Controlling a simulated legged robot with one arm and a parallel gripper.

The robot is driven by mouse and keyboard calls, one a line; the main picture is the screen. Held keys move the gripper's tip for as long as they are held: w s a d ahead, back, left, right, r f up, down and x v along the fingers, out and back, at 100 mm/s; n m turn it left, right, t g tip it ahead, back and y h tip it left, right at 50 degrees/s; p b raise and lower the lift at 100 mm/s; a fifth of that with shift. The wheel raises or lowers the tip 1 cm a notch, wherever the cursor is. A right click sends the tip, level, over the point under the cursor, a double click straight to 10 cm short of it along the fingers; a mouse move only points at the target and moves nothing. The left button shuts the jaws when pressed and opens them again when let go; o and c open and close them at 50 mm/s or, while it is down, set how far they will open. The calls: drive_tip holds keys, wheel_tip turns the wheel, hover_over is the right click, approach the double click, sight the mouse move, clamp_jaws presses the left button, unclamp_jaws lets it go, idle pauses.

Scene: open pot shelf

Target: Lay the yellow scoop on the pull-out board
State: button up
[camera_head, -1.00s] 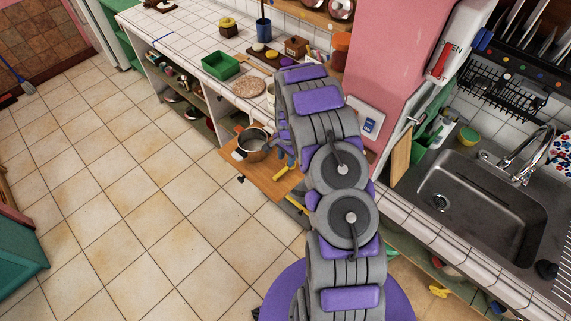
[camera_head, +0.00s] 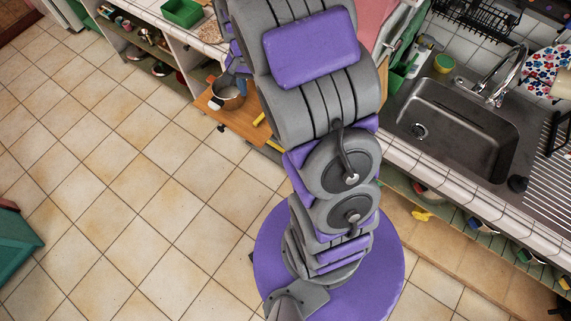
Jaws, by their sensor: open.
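The pull-out board (camera_head: 238,122) is a brown wooden panel sticking out from the counter front. A yellow elongated piece (camera_head: 259,119), which looks like part of the scoop, shows at the board's right side and appears to lie on it. The rest of it is hidden behind my arm. My gripper (camera_head: 236,67) is small and partly hidden behind my arm, above the far part of the board near the pot. It is open, and nothing shows between its fingers. It is apart from the yellow piece.
A metal pot (camera_head: 228,94) stands on the board's left part. A green tray (camera_head: 183,11) is on the tiled counter. The sink (camera_head: 455,118) is at right. Another yellow object (camera_head: 421,215) lies on the shelf below it.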

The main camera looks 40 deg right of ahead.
drive_tip(key=s+a+r+n, duration=0.35)
drive_tip(key=s+r, duration=0.25)
drive_tip(key=s, duration=0.5)
drive_tip(key=s+a+r+n, duration=0.3)
drive_tip(key=s+a+r, duration=0.15)
drive_tip(key=s, duration=0.55)
drive_tip(key=s+a+r+n, duration=0.1)
drive_tip(key=s+a+n, duration=0.15)
drive_tip(key=s, duration=0.55)
wheel_tip(320, 180, down, 9)
drive_tip(key=b, duration=0.9)
drive_tip(key=shift+d+g, duration=0.35)
drive_tip(key=shift+g, duration=0.05)
drive_tip(key=shift+d, duration=0.25)
